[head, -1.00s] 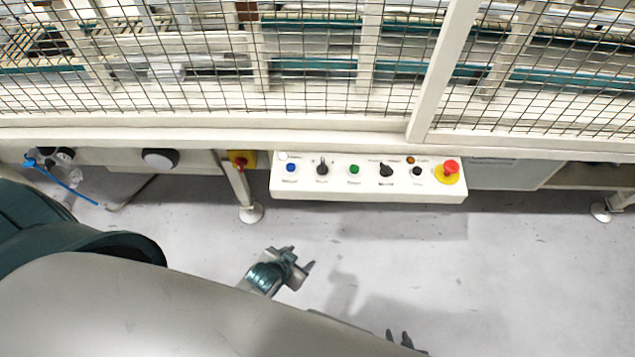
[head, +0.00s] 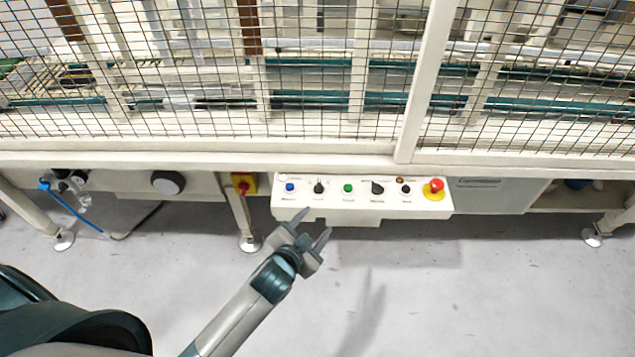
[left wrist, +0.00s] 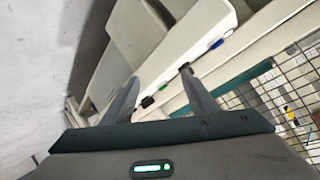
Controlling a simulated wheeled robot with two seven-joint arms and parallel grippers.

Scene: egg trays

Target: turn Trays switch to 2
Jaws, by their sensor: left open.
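The white control panel (head: 362,210) hangs under the machine's front rail in the head view. It carries two black rotary switches, one at the left (head: 318,189) and one right of centre (head: 377,188). Their labels are too small to read, so I cannot tell which is Trays or its setting. My left gripper (head: 314,224) is open and empty, just below the panel's left part, fingers pointing up toward it. In the left wrist view its fingers (left wrist: 160,75) frame part of the panel, with dark controls near the fingertips. My right gripper is not in view.
On the panel are a blue button (head: 290,188), a green button (head: 348,188) and a red emergency stop (head: 434,187). A red-yellow switch (head: 244,186) sits to its left. Wire mesh (head: 200,90) stands above. The grey floor below is clear.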

